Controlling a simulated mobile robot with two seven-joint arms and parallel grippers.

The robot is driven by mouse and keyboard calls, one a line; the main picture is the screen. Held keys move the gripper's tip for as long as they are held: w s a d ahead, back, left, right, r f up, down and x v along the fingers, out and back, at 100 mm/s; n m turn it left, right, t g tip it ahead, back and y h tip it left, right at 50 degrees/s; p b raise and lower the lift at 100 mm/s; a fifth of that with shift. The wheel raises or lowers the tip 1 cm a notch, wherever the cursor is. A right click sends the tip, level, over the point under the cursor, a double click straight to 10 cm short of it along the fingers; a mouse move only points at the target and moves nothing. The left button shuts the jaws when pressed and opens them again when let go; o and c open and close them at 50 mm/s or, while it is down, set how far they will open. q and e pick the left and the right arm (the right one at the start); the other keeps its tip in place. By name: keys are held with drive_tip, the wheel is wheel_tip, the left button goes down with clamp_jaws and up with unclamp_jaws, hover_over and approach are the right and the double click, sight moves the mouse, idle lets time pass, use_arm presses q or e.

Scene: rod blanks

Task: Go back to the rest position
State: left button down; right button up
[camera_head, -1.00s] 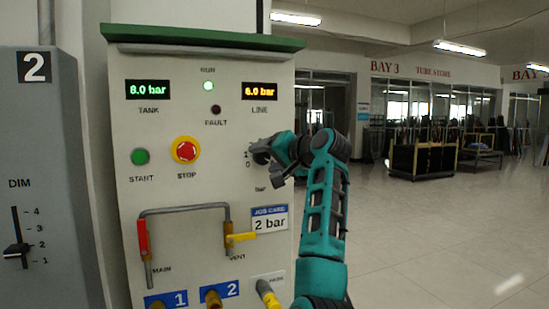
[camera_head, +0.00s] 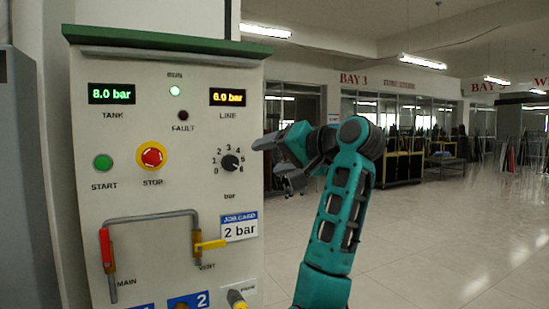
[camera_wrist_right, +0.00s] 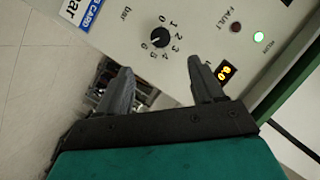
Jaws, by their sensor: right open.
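My right gripper (camera_head: 268,158) is at the right edge of the control panel (camera_head: 130,202), open and empty, with its fingers pointing left. It is apart from the black regulator knob (camera_head: 230,163), which stands to its left. In the right wrist view the two dark fingers of the right gripper (camera_wrist_right: 160,70) are spread, with the knob (camera_wrist_right: 160,41) beyond them and nothing between them. The knob's scale runs from 0 to 6; its exact setting is hard to read. My left gripper is not in view.
The tank display (camera_head: 111,94) reads 8.0 bar and the line display (camera_head: 228,97) reads 6.0 bar. The job card (camera_head: 239,227) says 2 bar. A red stop button (camera_head: 151,156) and yellow vent handle (camera_head: 210,245) project from the panel. Open floor (camera_head: 440,235) lies to the right.

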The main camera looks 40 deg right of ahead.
idle(0.4)
drive_tip(key=s+a+f+n+g+h, duration=0.1)
drive_tip(key=a+f+n+g, duration=0.15)
drive_tip(key=f, duration=0.75)
drive_tip(key=s+a+f+n+g, duration=0.15)
drive_tip(key=a+f, duration=0.25)
drive_tip(key=f, duration=0.6)
drive_tip(key=s+a+f+n+g+h, duration=0.1)
drive_tip(key=a+f+g, duration=0.15)
drive_tip(key=f, duration=0.75)
drive_tip(key=s+a+f+n+g, duration=0.3)
drive_tip(key=s+a+f, duration=0.3)
drive_tip(key=s+f, duration=0.45)
drive_tip(key=s+a+f+n+g, duration=0.25)
drive_tip(key=s+a+f, duration=0.45)
drive_tip(key=s, duration=0.7)
drive_tip(key=w+a+f+t+y, duration=0.1)
drive_tip(key=w+f+t+y, duration=0.1)
drive_tip(key=w+f+t, duration=0.5)
drive_tip(key=shift+w+a+f+y, duration=0.15)
drive_tip(key=shift+a+f+y, duration=0.15)
drive_tip(key=shift+f, duration=1)
drive_tip(key=shift+n, duration=0.25)
